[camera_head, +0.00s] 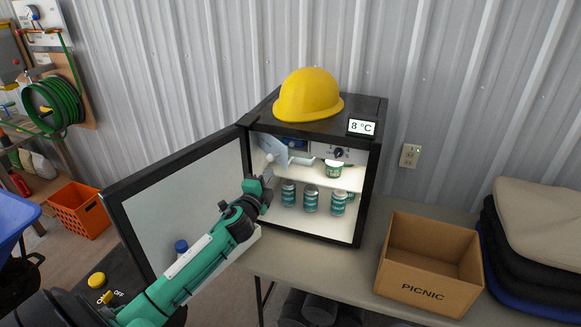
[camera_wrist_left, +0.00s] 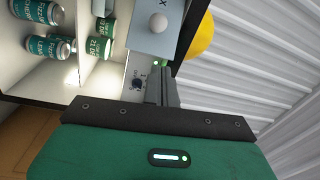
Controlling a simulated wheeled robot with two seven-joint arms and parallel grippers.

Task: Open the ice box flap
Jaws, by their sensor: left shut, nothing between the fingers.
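The small fridge (camera_head: 377,165) stands on the table with its door (camera_head: 165,200) swung open to the left. The ice box flap (camera_head: 268,146) is a pale blue panel with a round white knob at the upper left inside. It appears swung outward, with a dark blue interior showing beside it. In the left wrist view the flap (camera_wrist_left: 143,40) and its knob are close. My left gripper (camera_head: 268,177) is shut and empty, just below the flap at the fridge opening; contact is unclear. It also shows in the left wrist view (camera_wrist_left: 162,82). My right gripper is not in view.
Several cans (camera_head: 311,199) stand on the lower level; a green-and-white tub (camera_head: 333,169) sits on the shelf near a dial. A yellow helmet (camera_head: 308,95) and a display reading 8 °C (camera_head: 361,127) are on top. A PICNIC box (camera_head: 425,287) stands right.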

